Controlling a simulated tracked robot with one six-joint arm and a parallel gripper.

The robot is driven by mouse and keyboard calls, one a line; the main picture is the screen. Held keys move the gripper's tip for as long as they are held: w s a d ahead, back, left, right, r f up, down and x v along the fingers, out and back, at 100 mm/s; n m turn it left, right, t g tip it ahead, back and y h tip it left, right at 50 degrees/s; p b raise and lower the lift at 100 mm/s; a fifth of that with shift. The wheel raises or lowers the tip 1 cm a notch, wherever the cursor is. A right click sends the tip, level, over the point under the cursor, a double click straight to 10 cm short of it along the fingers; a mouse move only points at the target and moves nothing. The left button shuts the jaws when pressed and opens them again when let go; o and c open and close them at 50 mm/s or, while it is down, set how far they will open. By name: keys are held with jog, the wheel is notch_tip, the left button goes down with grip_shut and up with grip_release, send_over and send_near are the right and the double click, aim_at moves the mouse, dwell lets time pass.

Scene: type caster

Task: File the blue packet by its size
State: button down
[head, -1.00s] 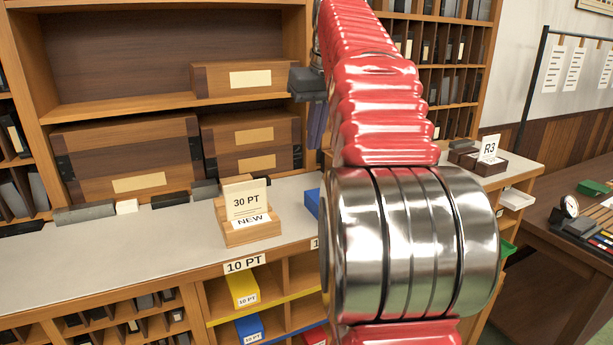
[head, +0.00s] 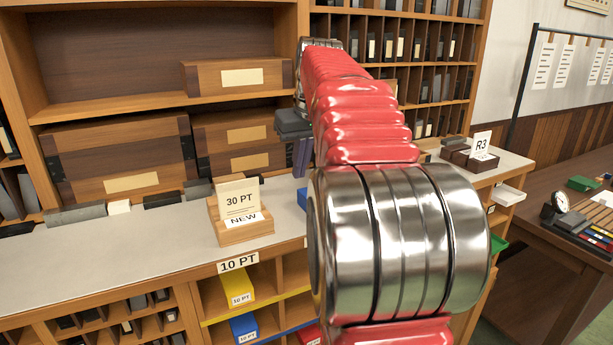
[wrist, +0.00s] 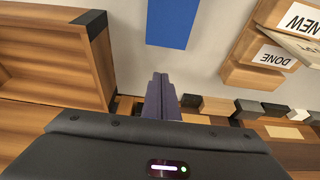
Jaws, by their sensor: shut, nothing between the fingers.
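The blue packet (wrist: 173,22) lies on the grey counter top, at the top of the wrist view. In the head view only a blue sliver of it (head: 302,197) shows beside my arm, which hides the rest. My gripper (head: 301,172) points down above the counter, apart from the packet. In the wrist view its fingers (wrist: 160,85) are together and empty. A wooden stand (head: 244,231) holds a 30 PT card (head: 239,197) and a NEW label. The 10 PT label (head: 238,262) marks pigeonholes under the counter edge.
A yellow packet (head: 238,287) and another blue packet (head: 245,327) sit in the lower pigeonholes. Wooden drawers (head: 120,160) and dark blocks line the counter's back. An R3 card holder (head: 470,158) stands at right. The counter left of the stand is clear.

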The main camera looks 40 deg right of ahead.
aim_at(301, 193)
jog(key=shift+f, duration=0.5)
jog(key=shift+s+a, duration=0.25)
jog(key=shift+s, duration=0.65)
jog(key=shift+s+a, duration=0.25)
jog(key=shift+s, duration=0.65)
jog(key=shift+s+a, duration=0.25)
jog(key=shift+s, duration=0.5)
jog(key=shift+s+a, duration=0.2)
jog(key=shift+s, duration=0.5)
jog(key=shift+s+a, duration=0.25)
jog(key=shift+s, duration=0.5)
jog(key=shift+w, duration=0.1)
